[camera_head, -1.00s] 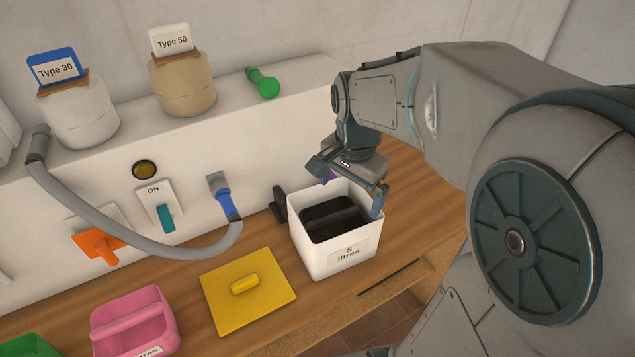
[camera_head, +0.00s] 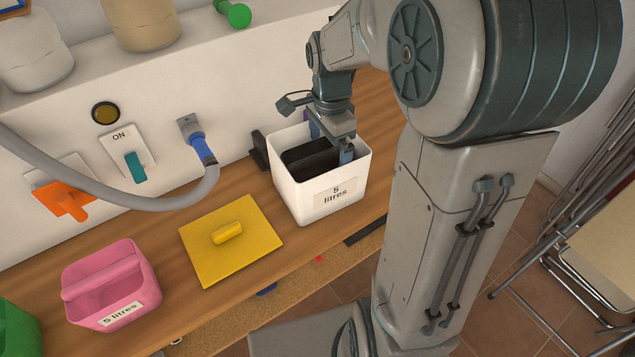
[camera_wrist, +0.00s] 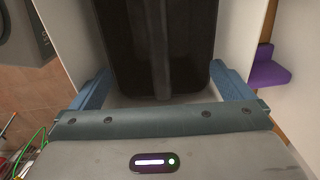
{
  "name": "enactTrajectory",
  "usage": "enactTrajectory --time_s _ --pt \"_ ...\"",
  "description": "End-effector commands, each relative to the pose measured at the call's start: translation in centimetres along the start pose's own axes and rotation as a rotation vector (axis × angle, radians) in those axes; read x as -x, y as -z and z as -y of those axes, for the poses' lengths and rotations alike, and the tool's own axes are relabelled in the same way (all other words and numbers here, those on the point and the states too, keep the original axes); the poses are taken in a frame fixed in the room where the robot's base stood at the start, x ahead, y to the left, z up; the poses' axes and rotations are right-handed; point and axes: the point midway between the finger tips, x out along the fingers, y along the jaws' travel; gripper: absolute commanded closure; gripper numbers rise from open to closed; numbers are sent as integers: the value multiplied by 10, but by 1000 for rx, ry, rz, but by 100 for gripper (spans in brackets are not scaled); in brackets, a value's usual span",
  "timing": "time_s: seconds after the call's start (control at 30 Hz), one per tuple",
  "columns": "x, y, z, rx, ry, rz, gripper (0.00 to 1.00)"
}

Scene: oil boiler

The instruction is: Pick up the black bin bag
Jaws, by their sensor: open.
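The black object that I take as the black bin bag (camera_head: 306,160) sits inside a white box (camera_head: 322,199) labelled "5 litres". A raised bar runs across its middle. My gripper (camera_head: 330,141) points down at the box's opening, with its fingertips near the rim level. In the wrist view the black object (camera_wrist: 135,45) and its bar lie ahead of and between my two blue fingers (camera_wrist: 162,90). The fingers are wide apart with nothing gripped. Whether they touch the box or the black object cannot be told. My gripper hides part of the box's back right.
A yellow lid (camera_head: 231,257) and a pink "5 litres" container (camera_head: 112,285) stand left on the wooden counter (camera_head: 185,215). A hose (camera_head: 150,203) bends down nearby. A small black part (camera_head: 259,149) stands close beside the box. Folded chairs (camera_head: 590,200) are at right.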

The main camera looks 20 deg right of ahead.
Motion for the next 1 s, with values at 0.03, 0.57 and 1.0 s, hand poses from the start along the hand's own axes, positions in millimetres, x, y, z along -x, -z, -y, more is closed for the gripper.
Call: enactTrajectory --time_s 0.03,0.57,1.0 --pt "-9 0 0 0 0 0 0" --pt "-56 3 1 1 -1 0 0" --pt "-61 3 1 1 0 0 25"
